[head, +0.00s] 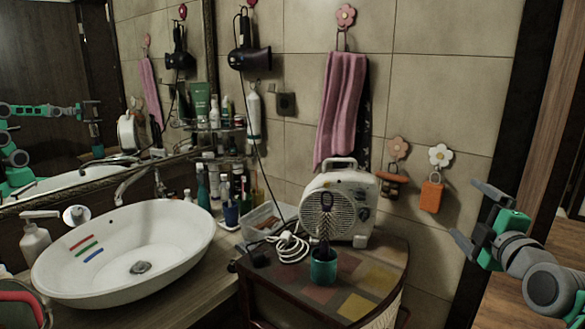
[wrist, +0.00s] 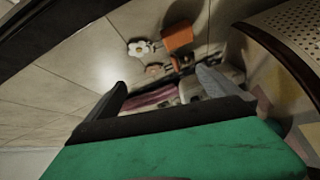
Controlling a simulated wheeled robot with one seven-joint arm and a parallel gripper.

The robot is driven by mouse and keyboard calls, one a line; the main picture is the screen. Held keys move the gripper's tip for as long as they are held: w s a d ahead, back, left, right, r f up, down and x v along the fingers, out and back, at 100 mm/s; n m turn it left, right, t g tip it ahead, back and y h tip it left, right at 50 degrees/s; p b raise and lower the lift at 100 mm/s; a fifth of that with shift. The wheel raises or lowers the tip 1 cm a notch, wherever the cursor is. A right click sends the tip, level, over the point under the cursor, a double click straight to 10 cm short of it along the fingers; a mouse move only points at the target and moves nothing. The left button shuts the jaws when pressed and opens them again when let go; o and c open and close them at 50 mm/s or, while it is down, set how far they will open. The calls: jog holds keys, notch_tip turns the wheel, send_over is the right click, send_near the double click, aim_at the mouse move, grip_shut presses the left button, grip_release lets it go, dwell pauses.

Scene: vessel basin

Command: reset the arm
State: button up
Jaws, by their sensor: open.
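My gripper (head: 472,212) is at the right side of the head view, raised in front of the tiled wall and the dark door frame. Its two fingers are spread apart with nothing between them. In the wrist view, my gripper (wrist: 165,90) shows two dark fingers apart, with the wall hooks and pink towel in the background. It touches nothing that I can see.
A white basin (head: 170,225) stands on the left counter. A wooden cabinet (head: 385,250) holds a fan heater (head: 335,185) and a teal cup (head: 323,267) with a brush. An orange hanging item (head: 431,196), also in the wrist view (wrist: 177,37), hangs near my gripper.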

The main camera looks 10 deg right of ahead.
jog(key=w+a+f+m+g+y+p, duration=0.1)
jog(key=a+f, duration=0.3)
jog(key=a, duration=0.4)
jog(key=w+a+f+m+g+y+p, duration=0.1)
jog(key=a+f+m+g+y, duration=0.1)
jog(key=a, duration=0.5)
jog(key=w+a+f+m+g+y+p, duration=0.1)
jog(key=w+a+f+m+g, duration=0.1)
jog(key=a+f, duration=0.5)
jog(key=shift+w+a+f+m+g+y, duration=0.1)
jog(key=shift+a+f+m+g+y, duration=0.15)
jog(key=shift+a+g, duration=0.3)
jog(key=shift+a+f+m+g+y, duration=0.15)
jog(key=shift+a+m+g, duration=0.15)
jog(key=shift+g, duration=0.35)
jog(key=s+a+f+m+g+p, duration=0.2)
jog(key=s+a+f+m+g, duration=0.4)
jog(key=s+a, duration=0.5)
jog(key=s+f, duration=0.2)
jog(key=s, duration=0.1)
jog(key=shift+s+a+m+h, duration=0.15)
jog(key=shift+m+h, duration=0.15)
jog(key=shift+m, duration=0.05)
jog(key=shift+c, duration=0.2)
